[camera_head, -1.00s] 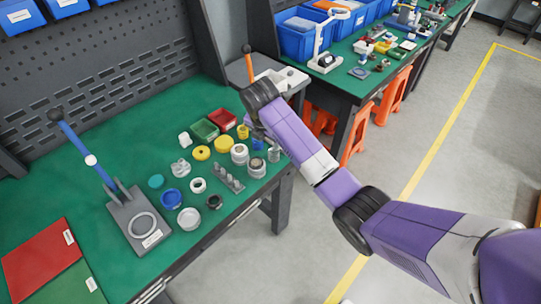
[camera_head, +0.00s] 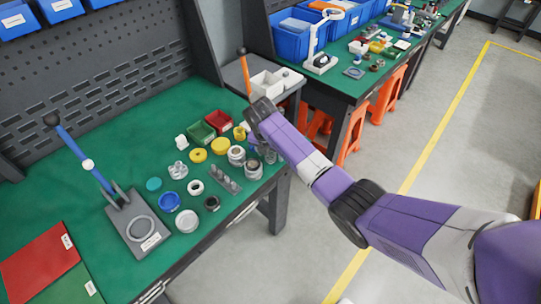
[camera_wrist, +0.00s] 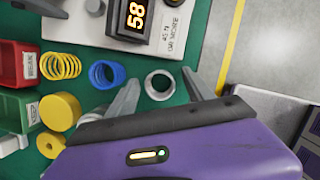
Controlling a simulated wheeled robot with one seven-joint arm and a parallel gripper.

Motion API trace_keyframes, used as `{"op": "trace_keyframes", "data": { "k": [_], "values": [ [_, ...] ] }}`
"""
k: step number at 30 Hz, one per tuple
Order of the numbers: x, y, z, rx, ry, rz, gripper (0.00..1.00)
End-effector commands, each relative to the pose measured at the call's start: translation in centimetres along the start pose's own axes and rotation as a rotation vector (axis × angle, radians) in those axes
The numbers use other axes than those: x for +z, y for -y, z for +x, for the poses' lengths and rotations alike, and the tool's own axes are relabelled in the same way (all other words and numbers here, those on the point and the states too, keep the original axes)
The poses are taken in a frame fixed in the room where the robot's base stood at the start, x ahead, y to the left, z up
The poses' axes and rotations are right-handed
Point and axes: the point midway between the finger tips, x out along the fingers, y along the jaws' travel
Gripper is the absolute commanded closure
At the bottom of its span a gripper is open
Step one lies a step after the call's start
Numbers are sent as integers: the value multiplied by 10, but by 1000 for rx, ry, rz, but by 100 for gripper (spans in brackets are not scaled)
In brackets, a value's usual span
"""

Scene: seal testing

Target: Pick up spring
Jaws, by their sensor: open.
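A yellow spring (camera_wrist: 60,66) stands at the upper left in the wrist view, and it also shows beside the red bin in the head view (camera_head: 240,132). A blue spring (camera_wrist: 106,74) stands between the yellow spring and my gripper's left finger. My gripper (camera_wrist: 160,78) is open and empty, with its fingers pointing down over the green table. A pale metal ring (camera_wrist: 159,72) shows between the fingertips in the wrist view. Neither finger is around a spring. In the head view my arm partly hides this table corner.
A red bin (camera_wrist: 18,64) and a green bin (camera_wrist: 14,110) stand left of the springs, with yellow round parts (camera_wrist: 60,111) close by. A tester with a display (camera_wrist: 135,18) lies beyond. The table edge is to the right.

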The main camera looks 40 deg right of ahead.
Motion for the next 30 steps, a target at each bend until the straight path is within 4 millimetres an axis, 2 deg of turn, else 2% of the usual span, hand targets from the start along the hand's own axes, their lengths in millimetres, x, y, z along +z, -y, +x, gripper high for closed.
{"op": "trace_keyframes", "data": {
  "k": [8, 17, 26, 30],
  "values": [
    [0, 0, 2, 1, 1, 0, 39],
    [0, 0, 2, 1, 0, 0, 98],
    [0, 0, 1, 1, 1, 0, 100],
    [3, -1, -5, 3, 2, 1, 100]
  ]
}}
